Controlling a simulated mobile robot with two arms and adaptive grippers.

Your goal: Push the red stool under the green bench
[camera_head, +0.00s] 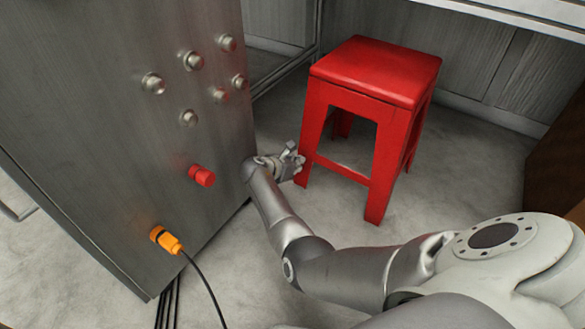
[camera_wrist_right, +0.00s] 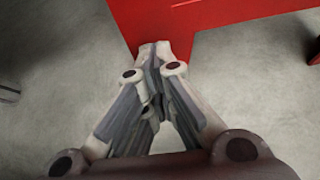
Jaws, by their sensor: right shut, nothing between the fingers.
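The red stool (camera_head: 375,72) stands upright on the floor, right of centre in the head view. Its near-left leg (camera_head: 312,135) is beside my right gripper (camera_head: 293,160). In the right wrist view, the red leg (camera_wrist_right: 150,14) lies just beyond the fingertips of my right gripper (camera_wrist_right: 155,52). The fingers are shut together with nothing between them. They are at or very close to the leg; I cannot tell whether they touch it. No bench that looks green shows in either view. My left gripper is not in view.
A grey metal cabinet (camera_head: 110,90) with knobs, a red button (camera_head: 201,175) and an orange plug (camera_head: 166,240) with a black cable stands at left. A pale surface edge (camera_head: 520,14) runs above grey panels behind the stool. A brown panel (camera_head: 560,150) is at right. The floor around the stool is clear.

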